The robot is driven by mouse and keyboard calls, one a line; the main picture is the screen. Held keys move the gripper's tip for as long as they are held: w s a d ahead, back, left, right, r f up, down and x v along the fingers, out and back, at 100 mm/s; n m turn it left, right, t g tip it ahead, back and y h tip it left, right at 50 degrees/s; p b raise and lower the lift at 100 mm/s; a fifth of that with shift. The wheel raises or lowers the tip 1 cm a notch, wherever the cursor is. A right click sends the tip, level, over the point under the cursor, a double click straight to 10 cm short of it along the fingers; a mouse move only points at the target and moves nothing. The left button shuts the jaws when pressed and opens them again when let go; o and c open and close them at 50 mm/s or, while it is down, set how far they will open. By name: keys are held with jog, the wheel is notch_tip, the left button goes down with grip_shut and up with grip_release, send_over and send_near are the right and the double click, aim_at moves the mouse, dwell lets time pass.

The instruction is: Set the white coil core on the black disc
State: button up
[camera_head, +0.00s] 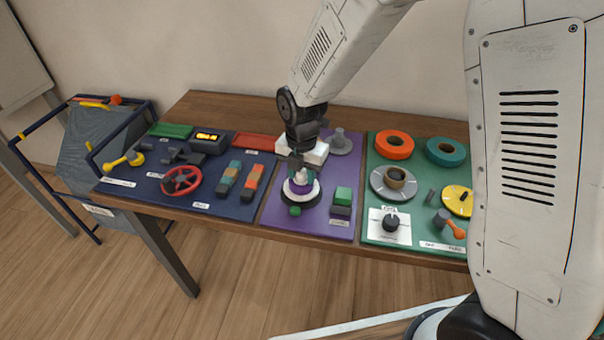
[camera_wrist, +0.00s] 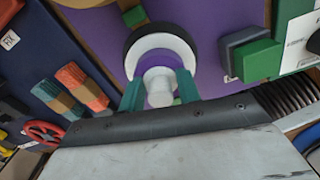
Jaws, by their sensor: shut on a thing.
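The white coil core (camera_head: 301,184) is a spool with a wide white flange, a purple middle and a white stem. It is upright, and in the wrist view its stem (camera_wrist: 159,97) sits between the teal fingers. My gripper (camera_head: 299,170) is shut on it from above. The black disc (camera_head: 315,200) lies on the purple mat directly below the core. I cannot tell whether the flange touches the disc.
A small green piece (camera_head: 295,211) lies against the disc's near edge. A green and grey block (camera_head: 342,201) stands to the right. A grey stepped part (camera_head: 339,141) is behind. A blue mat (camera_head: 222,205) and a green mat (camera_head: 408,174) with several parts flank the purple mat.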

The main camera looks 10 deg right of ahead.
jog(key=shift+f, duration=0.2)
jog(key=shift+f, duration=0.25)
jog(key=shift+f, duration=0.15)
jog(key=o, duration=1)
jog(key=shift+r, duration=4)
